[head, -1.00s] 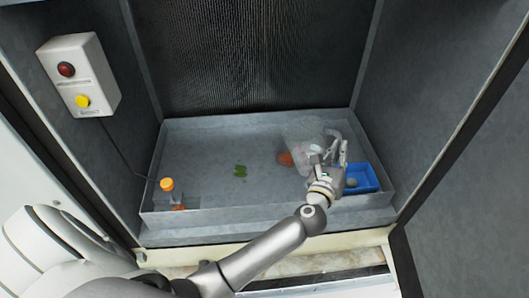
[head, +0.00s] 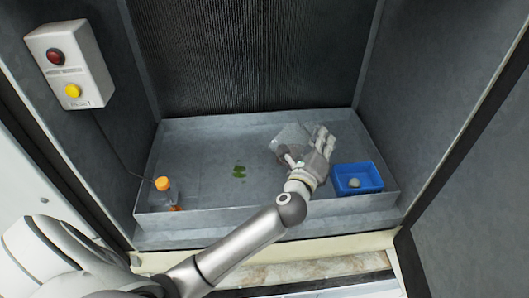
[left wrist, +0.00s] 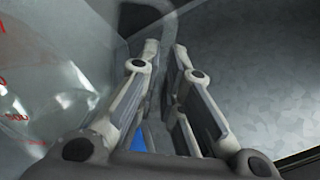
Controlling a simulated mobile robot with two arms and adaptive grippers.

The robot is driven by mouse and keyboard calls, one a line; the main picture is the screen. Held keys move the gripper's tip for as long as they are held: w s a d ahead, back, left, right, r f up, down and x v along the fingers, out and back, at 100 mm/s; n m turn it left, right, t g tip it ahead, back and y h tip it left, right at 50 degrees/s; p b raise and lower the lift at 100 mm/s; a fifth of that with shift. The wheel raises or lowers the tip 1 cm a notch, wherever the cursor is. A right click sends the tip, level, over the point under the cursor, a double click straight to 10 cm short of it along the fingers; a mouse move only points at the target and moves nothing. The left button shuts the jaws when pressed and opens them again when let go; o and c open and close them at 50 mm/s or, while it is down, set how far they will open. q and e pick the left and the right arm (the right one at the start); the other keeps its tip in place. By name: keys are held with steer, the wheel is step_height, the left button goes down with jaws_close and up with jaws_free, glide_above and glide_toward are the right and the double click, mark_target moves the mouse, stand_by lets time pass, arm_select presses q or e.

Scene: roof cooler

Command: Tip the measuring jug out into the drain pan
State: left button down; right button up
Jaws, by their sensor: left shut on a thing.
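The measuring jug (head: 291,137) is clear, with red markings that show in the left wrist view (left wrist: 40,90). It is tilted over to the left, above the right half of the grey drain pan (head: 215,180). My left gripper (head: 320,145) is at the jug's right side and partly covers it. In the left wrist view my left gripper (left wrist: 163,50) has its fingers closed around a thin grey strip, which looks like the jug's handle. I cannot make out what is inside the jug. My right gripper is not in view.
A bottle with an orange cap (head: 163,184) stands at the pan's left front. Green leaves (head: 239,171) lie mid-pan. A blue bin (head: 358,178) with a pale round thing sits at the right. A button box (head: 67,65) hangs on the left wall.

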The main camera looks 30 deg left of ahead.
arm_select(q)
steer(key=shift+a+r+n, duration=0.2)
steer(key=shift+a+n, duration=0.05)
steer(key=shift+n, duration=0.15)
steer(key=shift+s+a+r+n+b, duration=0.1)
steer(key=shift+a+r+n+b, duration=0.15)
steer(key=shift+a+n+b, duration=0.45)
